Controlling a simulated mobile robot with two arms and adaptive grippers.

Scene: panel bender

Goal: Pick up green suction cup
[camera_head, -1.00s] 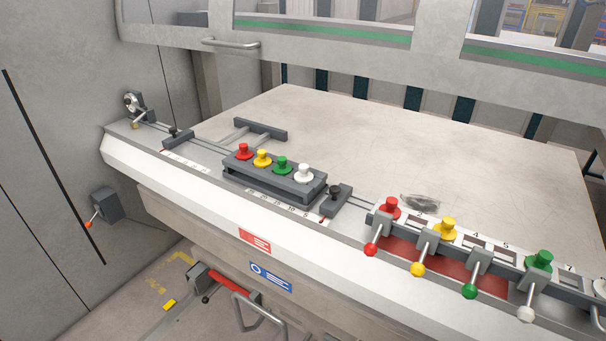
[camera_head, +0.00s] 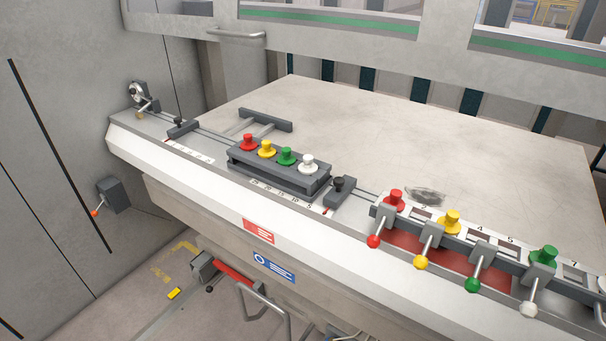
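A green suction cup (camera_head: 286,156) stands upright in a dark grey rack (camera_head: 279,180) on the machine's front ledge. It sits between a yellow cup (camera_head: 266,149) and a white cup (camera_head: 308,163), with a red cup (camera_head: 248,142) at the rack's left end. A second green suction cup (camera_head: 544,257) stands on the numbered rail at the right, behind a lever with a white knob. Neither of my grippers is in view.
Red (camera_head: 394,200) and yellow (camera_head: 450,221) cups stand on the right rail. Levers with coloured knobs, such as the green knob (camera_head: 472,285), stick out in front. A dark clamp block (camera_head: 340,192) sits right of the rack. The worktable (camera_head: 400,140) behind is mostly clear.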

